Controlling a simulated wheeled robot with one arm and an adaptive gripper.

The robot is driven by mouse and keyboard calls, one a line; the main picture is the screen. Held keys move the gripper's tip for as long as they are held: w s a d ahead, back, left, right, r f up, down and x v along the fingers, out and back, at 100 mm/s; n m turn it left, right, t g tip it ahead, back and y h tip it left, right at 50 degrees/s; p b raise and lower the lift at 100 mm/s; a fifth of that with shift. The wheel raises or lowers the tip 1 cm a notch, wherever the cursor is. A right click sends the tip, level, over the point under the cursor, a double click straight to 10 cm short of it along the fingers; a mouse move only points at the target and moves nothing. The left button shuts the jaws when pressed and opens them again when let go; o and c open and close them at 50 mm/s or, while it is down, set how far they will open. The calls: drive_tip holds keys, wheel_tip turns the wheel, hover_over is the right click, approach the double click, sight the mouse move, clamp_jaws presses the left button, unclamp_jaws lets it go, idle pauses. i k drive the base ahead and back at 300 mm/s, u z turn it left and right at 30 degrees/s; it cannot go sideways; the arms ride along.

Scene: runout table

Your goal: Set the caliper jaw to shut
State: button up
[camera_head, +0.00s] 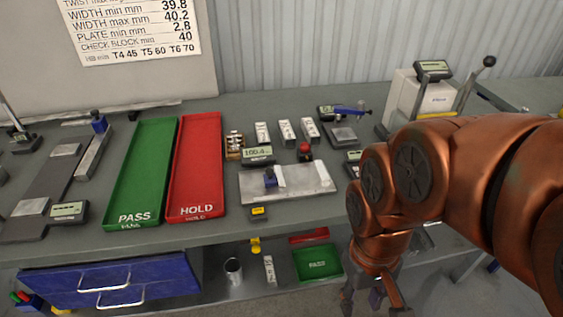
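The device that looks like the caliper is a pale metal plate (300,198) in the middle of the bench, with a display (257,154) reading about 100.4 behind it. A second light bar (323,172) stands at the right end, with a clear gap between the bars. A red knob (305,149) is behind the plate. My gripper (373,303) hangs low at the right, in front of the bench and away from the plate. Its fingers look spread and empty; the tips are partly cut off.
A green PASS tray (140,180) and red HOLD tray (196,180) lie left of the plate. Several small blocks stand behind it. Another gauge with a blue knob (99,122) is at far left. My arm hides the bench's right part. A blue drawer (110,281) is below.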

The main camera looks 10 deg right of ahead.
sight(270, 178)
drive_tip(key=z, duration=0.05)
drive_tip(key=k, duration=0.5)
drive_tip(key=u, duration=2.15)
drive_tip(key=i, duration=1.05)
drive_tip(key=z, duration=1.95)
